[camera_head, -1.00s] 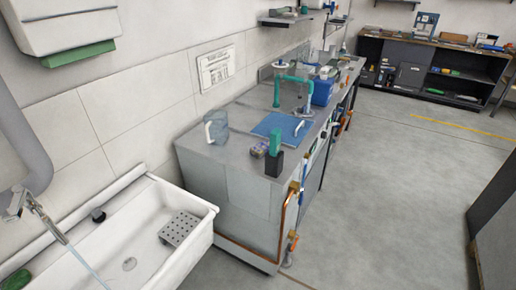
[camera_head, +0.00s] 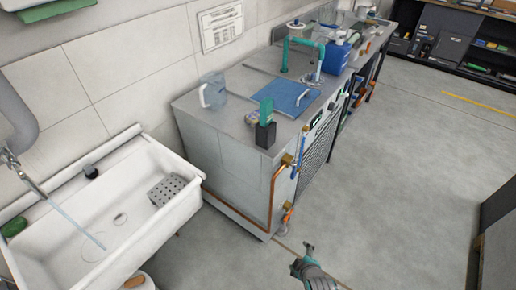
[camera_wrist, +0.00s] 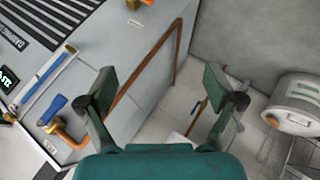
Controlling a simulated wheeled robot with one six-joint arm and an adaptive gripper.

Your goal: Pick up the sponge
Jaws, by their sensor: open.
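A green rounded object (camera_head: 14,227) lies on the left rim of the white sink (camera_head: 150,238); it may be the sponge, but it is too small to be sure. A small grey lump (camera_head: 251,118) sits on the counter beside a black holder with a green block (camera_head: 266,122); I cannot tell what the lump is. My gripper (camera_head: 303,259) is over the floor in front of the counter, well away from both. In the wrist view my gripper (camera_wrist: 163,95) has its two green fingers spread wide, with nothing between them.
The metal counter (camera_head: 225,150) carries a clear jug (camera_head: 213,92), a blue mat (camera_head: 288,97) and a blue container (camera_head: 333,58). Copper pipes (camera_head: 272,195) and valves stick out from its end. The grey floor (camera_head: 400,190) to the right is clear.

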